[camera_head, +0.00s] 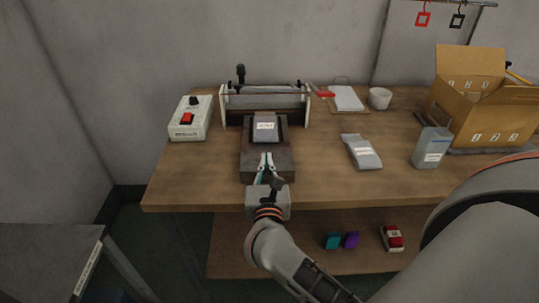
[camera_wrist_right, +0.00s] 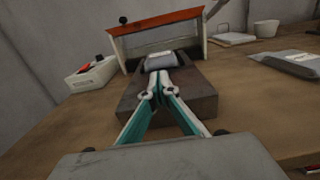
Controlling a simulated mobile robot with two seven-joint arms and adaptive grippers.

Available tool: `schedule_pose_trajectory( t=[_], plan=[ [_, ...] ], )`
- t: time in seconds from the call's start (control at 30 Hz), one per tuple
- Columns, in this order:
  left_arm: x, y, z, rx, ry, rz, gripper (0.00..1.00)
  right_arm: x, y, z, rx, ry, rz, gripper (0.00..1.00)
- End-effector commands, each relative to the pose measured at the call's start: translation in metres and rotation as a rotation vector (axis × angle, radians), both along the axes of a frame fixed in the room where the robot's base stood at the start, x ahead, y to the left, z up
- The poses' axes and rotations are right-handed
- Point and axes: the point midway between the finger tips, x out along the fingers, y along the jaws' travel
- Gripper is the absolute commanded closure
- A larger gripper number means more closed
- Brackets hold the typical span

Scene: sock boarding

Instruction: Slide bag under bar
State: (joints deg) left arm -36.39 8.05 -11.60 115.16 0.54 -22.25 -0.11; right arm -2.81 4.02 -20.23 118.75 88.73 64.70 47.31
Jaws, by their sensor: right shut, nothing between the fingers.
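A grey bag (camera_head: 265,127) with a white label lies on a dark tray (camera_head: 254,163) in front of the sealer (camera_head: 265,98). The sealer has a bar (camera_head: 270,94) running across it between two white side plates. In the right wrist view the bag (camera_wrist_right: 161,61) lies at the far part of the tray (camera_wrist_right: 200,100), with the red-orange bar (camera_wrist_right: 155,25) above and behind it. My right gripper (camera_head: 266,155) is shut and empty, its fingertips just in front of the bag's near edge. I cannot tell whether they touch it. My left gripper is not in view.
A white control box (camera_head: 190,119) with a red switch stands left of the sealer. The table's front left is clear.

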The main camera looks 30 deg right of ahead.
Motion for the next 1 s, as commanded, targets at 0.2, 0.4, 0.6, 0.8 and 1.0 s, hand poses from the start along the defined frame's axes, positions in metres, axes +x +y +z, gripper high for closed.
schedule_pose_trajectory(
  t=[0.2,0.4,0.6,0.8,1.0],
  plan=[
    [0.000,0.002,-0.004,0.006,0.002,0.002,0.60,-0.038,0.023,-0.002,0.002,0.003,0.000,1.00],
    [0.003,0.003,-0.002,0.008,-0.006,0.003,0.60,-0.056,0.034,-0.001,0.000,0.001,-0.001,1.00],
    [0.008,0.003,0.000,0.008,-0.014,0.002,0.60,-0.061,0.037,0.000,-0.001,-0.001,-0.001,1.00],
    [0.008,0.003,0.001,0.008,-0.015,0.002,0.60,-0.060,0.037,0.000,-0.001,-0.002,-0.001,0.92],
    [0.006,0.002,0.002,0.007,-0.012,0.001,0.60,-0.053,0.042,0.026,-0.057,-0.053,-0.003,0.40]
  ],
)
